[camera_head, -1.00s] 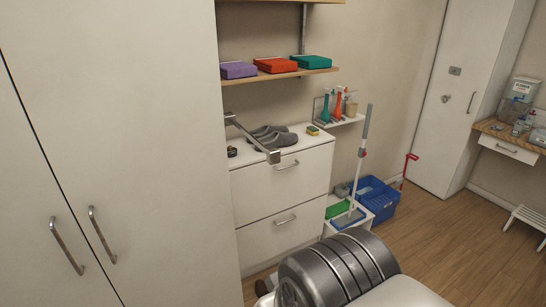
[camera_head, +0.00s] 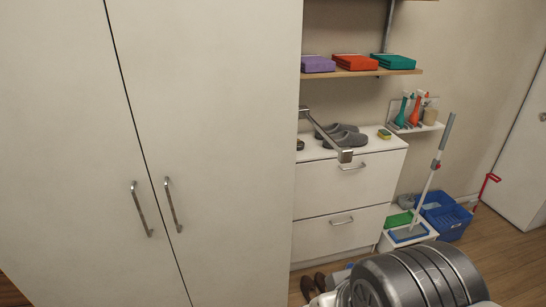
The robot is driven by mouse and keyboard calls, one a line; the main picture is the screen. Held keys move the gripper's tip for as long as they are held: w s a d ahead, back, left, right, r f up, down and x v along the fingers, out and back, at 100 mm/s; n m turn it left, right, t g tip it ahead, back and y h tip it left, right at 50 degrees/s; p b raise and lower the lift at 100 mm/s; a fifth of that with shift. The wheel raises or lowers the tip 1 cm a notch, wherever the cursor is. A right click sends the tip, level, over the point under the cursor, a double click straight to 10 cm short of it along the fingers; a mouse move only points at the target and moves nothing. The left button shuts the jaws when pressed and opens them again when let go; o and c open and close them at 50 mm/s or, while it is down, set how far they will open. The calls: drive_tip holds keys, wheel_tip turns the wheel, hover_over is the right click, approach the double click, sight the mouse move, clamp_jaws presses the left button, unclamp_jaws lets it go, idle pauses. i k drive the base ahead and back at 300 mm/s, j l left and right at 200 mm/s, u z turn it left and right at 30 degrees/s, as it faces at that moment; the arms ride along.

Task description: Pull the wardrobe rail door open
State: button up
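A tall white wardrobe fills the left half of the head view. Its left door (camera_head: 60,130) and right door (camera_head: 225,120) are both shut, with a thin dark gap between them. Each door has a vertical metal bar handle near that gap, the left handle (camera_head: 142,208) and the right handle (camera_head: 173,204). I cannot tell from this view which door hides the rail. My gripper is not in view. Only a dark grey rounded part of my own arm shows at the bottom right, well to the right of the handles and apart from them.
A mop (camera_head: 437,165) and blue crate (camera_head: 447,222) stand farther right.

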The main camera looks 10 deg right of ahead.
sight(83, 224)
drive_tip(key=u, duration=1.4)
